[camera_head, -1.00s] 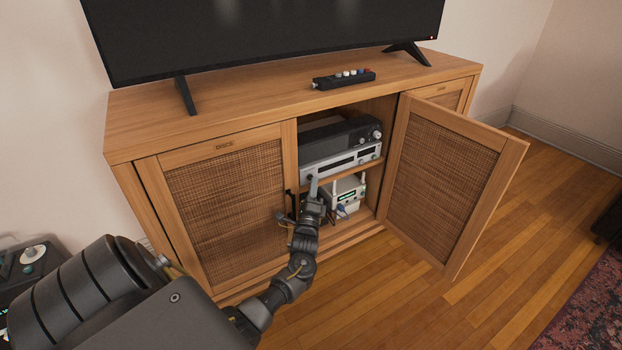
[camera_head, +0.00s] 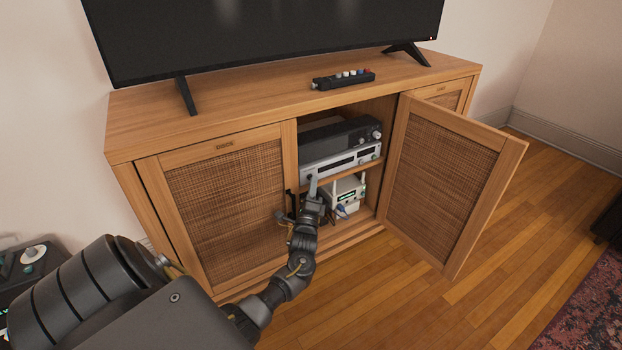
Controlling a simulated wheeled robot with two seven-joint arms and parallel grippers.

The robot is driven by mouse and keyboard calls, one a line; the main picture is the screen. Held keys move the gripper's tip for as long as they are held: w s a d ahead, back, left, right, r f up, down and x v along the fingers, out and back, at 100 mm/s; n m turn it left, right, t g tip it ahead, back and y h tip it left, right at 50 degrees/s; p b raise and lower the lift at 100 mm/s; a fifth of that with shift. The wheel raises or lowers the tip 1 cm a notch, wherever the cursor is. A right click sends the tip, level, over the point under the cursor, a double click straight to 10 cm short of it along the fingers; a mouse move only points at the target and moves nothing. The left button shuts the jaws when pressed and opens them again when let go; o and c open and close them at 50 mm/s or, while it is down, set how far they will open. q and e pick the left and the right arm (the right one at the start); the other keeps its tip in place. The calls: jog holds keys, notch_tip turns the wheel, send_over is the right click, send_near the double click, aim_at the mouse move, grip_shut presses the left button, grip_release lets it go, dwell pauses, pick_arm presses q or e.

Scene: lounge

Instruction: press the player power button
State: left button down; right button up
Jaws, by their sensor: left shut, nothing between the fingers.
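A silver player (camera_head: 341,161) sits on the shelf inside the open middle compartment of the wooden cabinet, with a black unit (camera_head: 340,135) on top of it. My left gripper (camera_head: 313,181) is shut and empty. Its fingertips are at the lower left end of the player's front, over the spot where a dark round button shows. I cannot tell whether they touch it. The fingers partly cover that corner. My right gripper is not in view.
The open rattan door (camera_head: 447,180) stands out to the right of the compartment. A white box with cables (camera_head: 347,194) is below the shelf. A closed rattan door (camera_head: 226,200) is on the left. A power strip (camera_head: 344,79) and television (camera_head: 260,35) stand on top.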

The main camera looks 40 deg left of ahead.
pick_arm(q)
jog(key=shift+a+r, duration=0.45)
jog(key=shift+a, duration=0.15)
dwell(0.3)
jog(key=shift+d+p, duration=0.3)
jog(key=shift+p, duration=0.05)
jog(key=shift+d+f, duration=0.2)
jog(key=shift+s+d+f, duration=0.1)
jog(key=shift+d, duration=0.2)
jog(key=d+p, duration=0.1)
jog(key=s+d, duration=0.1)
jog(key=d, duration=0.1)
jog(key=d+p, duration=0.1)
jog(key=shift+s+d+f+p, duration=0.15)
jog(key=shift+s+d+p, duration=0.15)
jog(key=shift+d, duration=0.1)
